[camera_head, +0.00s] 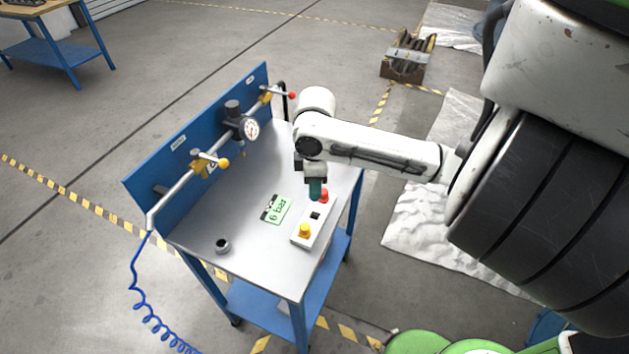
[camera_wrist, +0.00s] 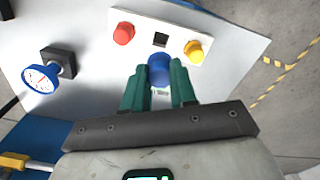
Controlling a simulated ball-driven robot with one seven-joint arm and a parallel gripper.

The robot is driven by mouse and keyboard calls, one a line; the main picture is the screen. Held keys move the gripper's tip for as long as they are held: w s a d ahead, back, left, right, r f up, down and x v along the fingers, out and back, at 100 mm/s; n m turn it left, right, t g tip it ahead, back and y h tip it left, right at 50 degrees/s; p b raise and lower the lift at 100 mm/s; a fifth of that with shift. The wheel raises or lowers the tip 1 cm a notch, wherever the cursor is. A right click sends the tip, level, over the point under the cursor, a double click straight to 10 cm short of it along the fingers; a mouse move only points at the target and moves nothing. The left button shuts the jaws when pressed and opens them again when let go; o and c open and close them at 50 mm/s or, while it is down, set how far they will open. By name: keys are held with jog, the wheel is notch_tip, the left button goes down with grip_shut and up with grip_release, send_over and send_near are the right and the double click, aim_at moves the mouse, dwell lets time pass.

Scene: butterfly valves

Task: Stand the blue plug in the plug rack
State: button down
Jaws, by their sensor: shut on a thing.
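My gripper (camera_head: 316,188) is over the bench top, its green fingers pointing down near the rack. In the wrist view my gripper (camera_wrist: 159,68) is shut on the blue plug (camera_wrist: 159,71), whose round blue end shows between the fingertips. The blue plug is hidden by the fingers in the head view. The white plug rack (camera_head: 299,239) holds a red plug (camera_head: 324,195) at one end and a yellow plug (camera_head: 304,230) at the other. Between them is an empty square hole (camera_head: 314,216). In the wrist view the hole (camera_wrist: 160,40) lies just beyond the blue plug, apart from it.
A "6 bar" card (camera_head: 277,208) and a small dark ring (camera_head: 222,246) are on the bench top (camera_head: 200,222). The bench's front left is otherwise clear.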

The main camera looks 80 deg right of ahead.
jog(key=shift+f, duration=0.85)
notch_tip(320, 180, down, 3)
jog(key=b, duration=0.4)
jog(key=shift+r+b, duration=0.1)
jog(key=shift+b, duration=0.25)
jog(key=shift+f+p, duration=0.3)
jog(key=shift+f, duration=0.5)
jog(key=shift+f+p, duration=0.1)
jog(key=shift+p, duration=2.15)
jog(key=shift+f, duration=0.95)
dwell(1.5)
jog(key=c, duration=0.8)
grip_release()
jog(key=shift+o, duration=0.2)
